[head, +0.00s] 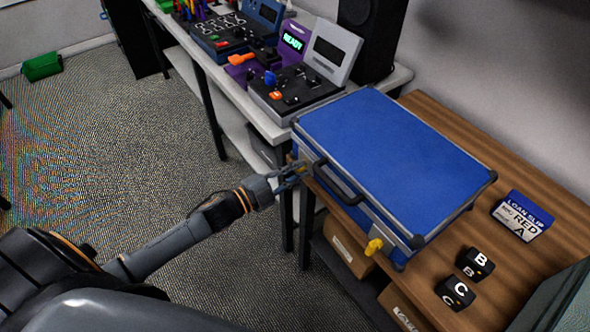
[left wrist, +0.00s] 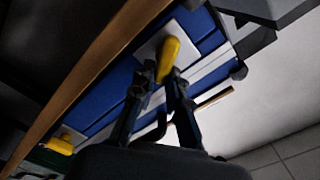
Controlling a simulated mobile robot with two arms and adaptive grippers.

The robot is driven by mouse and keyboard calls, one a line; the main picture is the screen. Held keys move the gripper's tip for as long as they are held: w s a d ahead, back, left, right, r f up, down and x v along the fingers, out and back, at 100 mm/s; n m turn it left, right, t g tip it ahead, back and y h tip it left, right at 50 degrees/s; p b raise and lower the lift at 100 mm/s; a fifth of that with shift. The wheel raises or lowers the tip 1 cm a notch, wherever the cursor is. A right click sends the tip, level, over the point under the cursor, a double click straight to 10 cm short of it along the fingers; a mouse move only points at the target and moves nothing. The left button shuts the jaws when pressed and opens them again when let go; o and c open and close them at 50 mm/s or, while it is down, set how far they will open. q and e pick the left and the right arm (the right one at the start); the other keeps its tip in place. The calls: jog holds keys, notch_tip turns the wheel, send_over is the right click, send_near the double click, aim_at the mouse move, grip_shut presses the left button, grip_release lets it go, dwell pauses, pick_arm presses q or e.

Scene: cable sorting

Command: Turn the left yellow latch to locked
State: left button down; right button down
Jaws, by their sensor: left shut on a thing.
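A closed blue case (head: 390,150) with silver edges lies on the wooden table. My left gripper (head: 290,176) is at the left end of the case's front side, shut on the left yellow latch (left wrist: 169,55). In the left wrist view the two fingers (left wrist: 163,82) stand on either side of the latch's yellow lever, which sits on a pale plate. In the head view the fingers mostly hide this latch. The right yellow latch (head: 374,246) is near the right end of the same side; it also shows in the left wrist view (left wrist: 60,145). My right gripper is not in view.
A black handle (head: 338,183) is on the case's front between the latches. Black blocks lettered B (head: 475,263) and C (head: 455,293) and a loan slip box (head: 522,215) are on the wooden table (head: 500,165). A white bench (head: 225,85) with devices stands behind left.

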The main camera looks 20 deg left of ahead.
pick_arm(q)
jog(key=m+b, duration=0.1)
jog(key=m, duration=0.2)
jog(key=f+m+b, duration=0.1)
jog(key=m, duration=0.2)
jog(key=shift+s+d, duration=0.1)
jog(key=shift+d, duration=0.05)
jog(key=shift+m, duration=0.3)
jog(key=c, duration=1.3)
grip_release()
jog(key=v, duration=1.2)
